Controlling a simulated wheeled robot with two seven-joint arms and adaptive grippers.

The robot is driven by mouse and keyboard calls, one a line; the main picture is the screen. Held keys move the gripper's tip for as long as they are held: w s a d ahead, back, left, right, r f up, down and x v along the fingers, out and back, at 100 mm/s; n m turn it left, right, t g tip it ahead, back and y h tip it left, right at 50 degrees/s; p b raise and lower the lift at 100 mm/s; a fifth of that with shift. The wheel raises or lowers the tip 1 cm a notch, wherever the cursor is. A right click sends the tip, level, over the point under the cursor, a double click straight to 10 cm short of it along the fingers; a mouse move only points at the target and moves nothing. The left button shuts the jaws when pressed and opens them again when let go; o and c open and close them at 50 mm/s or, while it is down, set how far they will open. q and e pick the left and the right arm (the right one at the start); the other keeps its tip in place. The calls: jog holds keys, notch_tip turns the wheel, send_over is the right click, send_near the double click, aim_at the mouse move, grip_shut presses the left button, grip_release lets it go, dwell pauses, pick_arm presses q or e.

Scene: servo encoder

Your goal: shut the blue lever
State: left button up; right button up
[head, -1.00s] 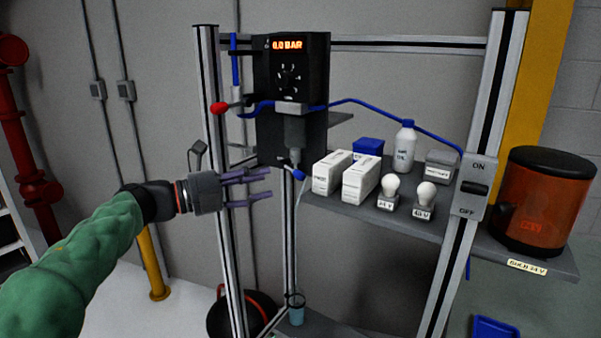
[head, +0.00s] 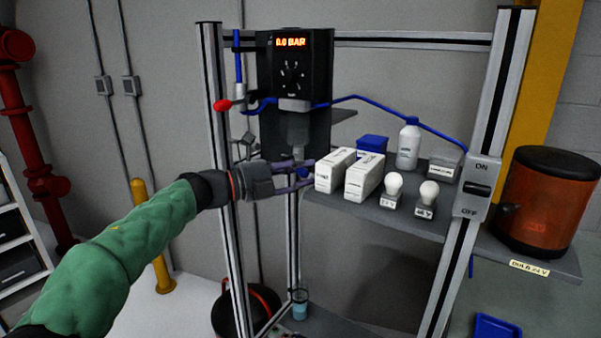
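The blue lever (head: 304,173) is at the lower end of the dark cylinder under the black display unit (head: 294,68), left of the white boxes. It is partly hidden by my gripper. My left gripper (head: 309,174) reaches in from the left, with its purple-grey fingers pointing right. The fingers are spread apart, one above the other, and the blue lever shows between their tips. I cannot tell whether either finger touches it. My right gripper is not in view.
White boxes (head: 334,170), bulbs (head: 394,184) and a bottle (head: 408,146) crowd the shelf just right of my fingertips. A small blue cup (head: 299,305) stands below. An orange drum (head: 544,204) is at the right.

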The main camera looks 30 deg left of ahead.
pick_arm(q)
grip_shut()
jog(key=n, duration=0.1)
jog(key=r+n+t+b, duration=0.1)
jog(key=shift+d+n+h, duration=0.15)
jog(key=shift+n+h, duration=0.15)
jog(key=shift+n, duration=0.1)
jog(key=shift+r+n+t+b, duration=0.15)
jog(key=shift+n+t+b, duration=0.15)
jog(key=shift+t, duration=0.1)
jog(key=shift+s+r, duration=0.1)
jog(key=shift+r, duration=0.15)
